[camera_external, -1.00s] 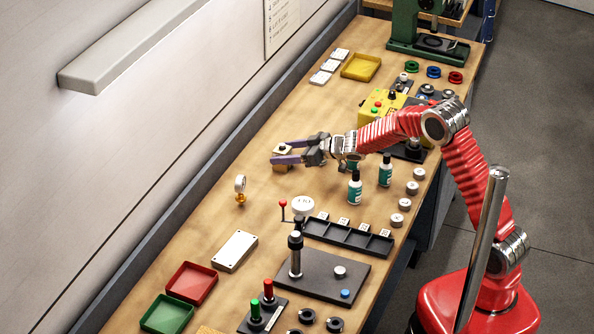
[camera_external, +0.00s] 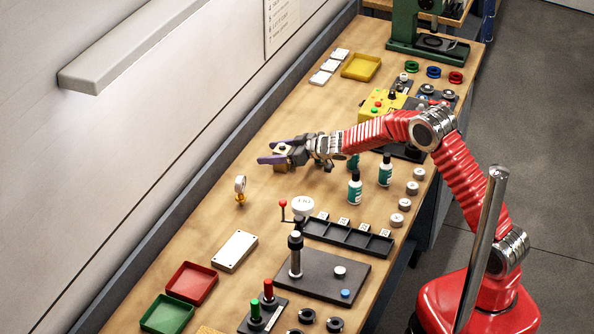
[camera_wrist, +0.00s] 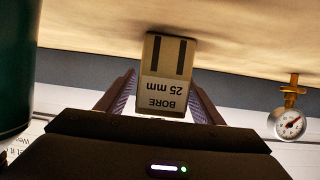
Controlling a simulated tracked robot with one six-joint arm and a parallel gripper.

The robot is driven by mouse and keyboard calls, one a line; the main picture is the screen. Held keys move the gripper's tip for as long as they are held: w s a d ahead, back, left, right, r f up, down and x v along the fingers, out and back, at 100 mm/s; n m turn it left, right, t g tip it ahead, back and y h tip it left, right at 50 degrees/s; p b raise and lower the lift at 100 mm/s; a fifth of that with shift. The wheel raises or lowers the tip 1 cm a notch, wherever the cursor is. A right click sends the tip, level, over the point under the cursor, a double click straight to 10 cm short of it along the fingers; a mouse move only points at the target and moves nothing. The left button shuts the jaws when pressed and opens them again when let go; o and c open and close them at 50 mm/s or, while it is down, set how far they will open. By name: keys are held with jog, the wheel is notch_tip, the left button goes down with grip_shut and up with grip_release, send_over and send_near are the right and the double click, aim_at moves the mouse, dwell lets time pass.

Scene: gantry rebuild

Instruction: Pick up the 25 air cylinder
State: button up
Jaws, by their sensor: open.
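In the external view my gripper (camera_external: 266,154) is open, low over the far side of the bench. Its fingers lie either side of the small tan block (camera_external: 281,150), which is partly hidden by them.
Teal bottles (camera_external: 355,188) stand to the right of my gripper. A brass-stemmed gauge (camera_external: 240,187) stands nearer the front left and shows in the wrist view (camera_wrist: 289,124). A yellow box (camera_external: 378,106) is behind the arm. The bench left of the gripper is clear.

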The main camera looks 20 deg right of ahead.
jog(key=shift+c, duration=0.4)
jog(key=shift+r, duration=0.1)
jog(key=c, duration=1.4)
jog(key=shift+r, duration=0.1)
notch_tip(320, 180, up, 10)
jog(key=shift+f, duration=0.1)
